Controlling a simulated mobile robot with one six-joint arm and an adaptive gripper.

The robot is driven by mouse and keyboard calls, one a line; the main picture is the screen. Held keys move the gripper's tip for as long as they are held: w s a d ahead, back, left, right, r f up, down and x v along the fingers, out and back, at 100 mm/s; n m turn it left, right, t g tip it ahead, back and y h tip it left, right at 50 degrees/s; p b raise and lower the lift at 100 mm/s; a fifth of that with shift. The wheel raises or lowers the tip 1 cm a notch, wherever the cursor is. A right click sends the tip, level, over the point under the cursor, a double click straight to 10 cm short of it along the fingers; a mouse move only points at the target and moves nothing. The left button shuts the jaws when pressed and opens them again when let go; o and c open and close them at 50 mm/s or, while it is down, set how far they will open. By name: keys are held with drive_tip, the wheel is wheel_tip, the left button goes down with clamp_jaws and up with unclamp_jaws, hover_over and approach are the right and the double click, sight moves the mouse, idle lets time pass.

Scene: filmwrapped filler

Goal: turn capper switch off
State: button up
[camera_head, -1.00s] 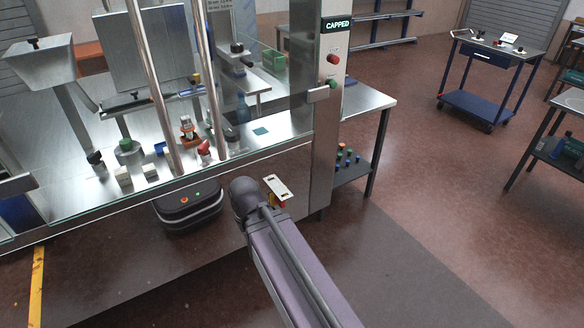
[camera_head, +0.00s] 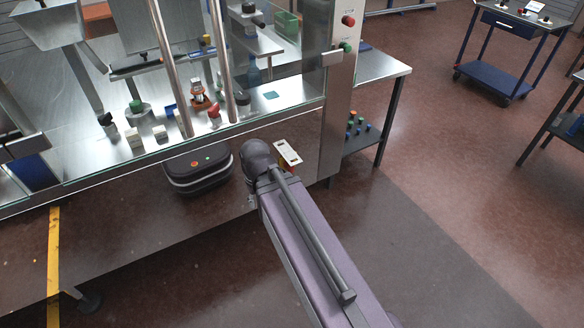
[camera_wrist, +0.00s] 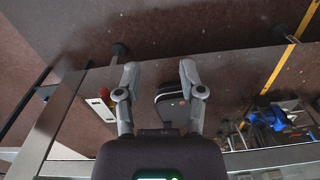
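The post of the filling machine carries a red button (camera_head: 348,20) and a green button (camera_head: 345,47) in the head view. I cannot tell which control is the capper switch. A small white plate with dark marks (camera_head: 288,152) sits low by the machine front, beside my arm; it also shows in the wrist view (camera_wrist: 99,109), with something red near it. My gripper (camera_wrist: 159,68) has its two fingers spread apart with nothing between their tips. It is hidden in the head view, where only my arm shows.
A dark rounded case with orange and green lights (camera_head: 198,168) is below the machine's glass edge. A steel side table (camera_head: 385,66) stands right of the post. A blue trolley (camera_head: 497,76) is farther back. Open floor lies at the right.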

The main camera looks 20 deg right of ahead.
drive_tip(key=w+d+f+m+t+y+b, duration=0.35)
drive_tip(key=w+f+m+b, duration=0.4)
drive_tip(key=b, duration=0.45)
drive_tip(key=w+d+f+m+t+y+b, duration=0.25)
drive_tip(key=w+f+m+t+b, duration=0.25)
drive_tip(key=w+f+m+b, duration=0.5)
drive_tip(key=w+d+f+m+t+h+b, duration=0.1)
drive_tip(key=d+f+m+t+b, duration=0.3)
drive_tip(key=d+m+b, duration=0.4)
drive_tip(key=w+d+f+m+t+h+b, duration=0.1)
drive_tip(key=d+f+m+t+h+b, duration=0.3)
drive_tip(key=d+m+b, duration=0.5)
drive_tip(key=d+t+b, duration=0.1)
drive_tip(key=d+b, duration=0.3)
drive_tip(key=b, duration=0.1)
drive_tip(key=shift+w+f, duration=0.3)
drive_tip(key=shift+w, duration=0.1)
drive_tip(key=shift+w+m, duration=0.1)
drive_tip(key=shift+m, duration=0.15)
drive_tip(key=w, duration=0.9)
drive_tip(key=w+a, duration=0.1)
drive_tip(key=w, duration=0.3)
drive_tip(key=shift+w+a, duration=0.1)
drive_tip(key=shift+w, duration=0.2)
clamp_jaws()
